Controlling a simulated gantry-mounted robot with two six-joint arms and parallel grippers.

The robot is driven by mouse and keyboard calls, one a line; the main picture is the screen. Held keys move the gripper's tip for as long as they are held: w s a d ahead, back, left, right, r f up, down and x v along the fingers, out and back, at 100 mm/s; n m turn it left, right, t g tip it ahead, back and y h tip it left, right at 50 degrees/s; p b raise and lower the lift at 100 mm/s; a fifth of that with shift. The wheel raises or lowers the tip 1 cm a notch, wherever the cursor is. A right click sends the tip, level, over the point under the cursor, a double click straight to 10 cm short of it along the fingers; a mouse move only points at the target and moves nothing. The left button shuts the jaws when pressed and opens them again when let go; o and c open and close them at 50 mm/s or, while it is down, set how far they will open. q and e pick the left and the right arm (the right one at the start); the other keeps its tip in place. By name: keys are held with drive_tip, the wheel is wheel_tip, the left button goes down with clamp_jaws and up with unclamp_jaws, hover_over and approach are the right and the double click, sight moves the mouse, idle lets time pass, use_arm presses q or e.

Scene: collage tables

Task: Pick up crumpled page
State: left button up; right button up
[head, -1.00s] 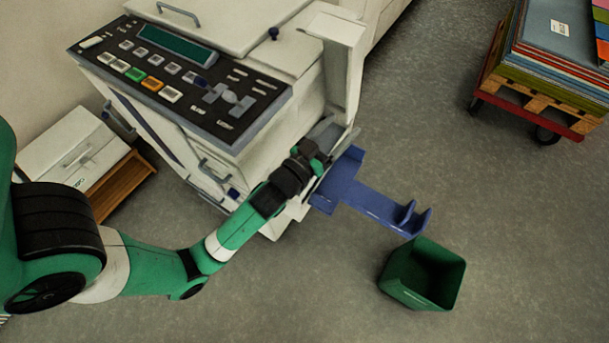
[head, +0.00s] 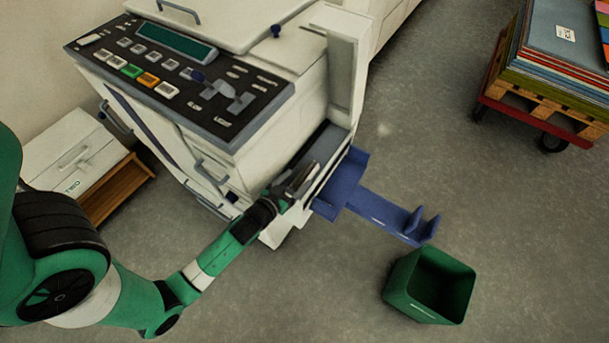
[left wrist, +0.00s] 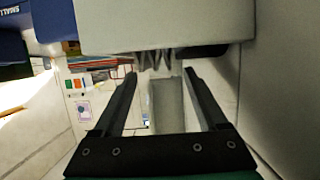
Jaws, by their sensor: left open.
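My left gripper (head: 302,180) is at the right side of the white copier (head: 250,130), by a dark opening (head: 322,152) above the blue tray (head: 342,185). In the left wrist view the gripper (left wrist: 160,74) is open, its two dark fingers apart. A pale, folded shape (left wrist: 164,60) shows just beyond the fingertips, under a light panel (left wrist: 150,25); it may be the crumpled page, but I cannot be sure. No page can be made out in the head view. My right gripper is not in view.
A green bin (head: 430,285) stands on the floor below the blue tray. A pallet cart (head: 540,110) with stacked sheets is at the upper right. The floor between bin and cart is clear.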

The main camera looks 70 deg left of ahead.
sight(305, 172)
use_arm(q)
drive_tip(key=shift+w+a+f, duration=0.1)
drive_tip(key=shift+w+f, duration=0.05)
drive_tip(key=shift+w, duration=0.05)
drive_tip(key=b+x, duration=0.2)
drive_tip(key=x, duration=0.2)
drive_tip(key=shift+w, duration=0.15)
drive_tip(key=shift+w+a, duration=0.15)
drive_tip(key=shift+w, duration=0.1)
drive_tip(key=shift+s, duration=0.1)
drive_tip(key=shift+c, duration=0.7)
drive_tip(key=c, duration=0.9)
drive_tip(key=shift+c, duration=0.2)
